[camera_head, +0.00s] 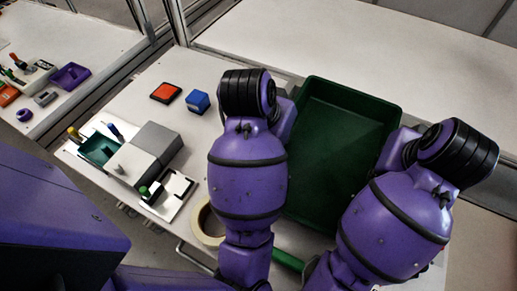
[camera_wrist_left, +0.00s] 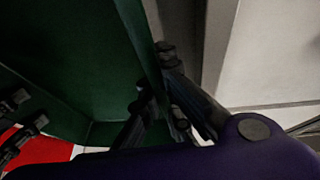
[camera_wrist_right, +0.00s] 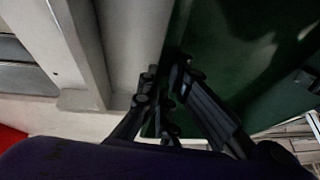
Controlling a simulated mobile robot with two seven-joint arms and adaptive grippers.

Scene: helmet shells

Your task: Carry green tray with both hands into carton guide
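The large green tray (camera_head: 335,150) lies between my two arms in the head view, its open inside empty where visible. My left gripper (camera_wrist_left: 154,78) has its black fingers on both sides of one tray wall (camera_wrist_left: 132,30), closed on it. My right gripper (camera_wrist_right: 166,88) has its fingers on both sides of the opposite wall, also closed on it. In the head view my wrists hide both fingertips and parts of the tray's sides. I cannot clearly pick out the carton guide.
A grey box (camera_head: 157,142), a small teal tray (camera_head: 97,150) and a tape roll (camera_head: 205,225) are also left. A metal frame runs behind the tray.

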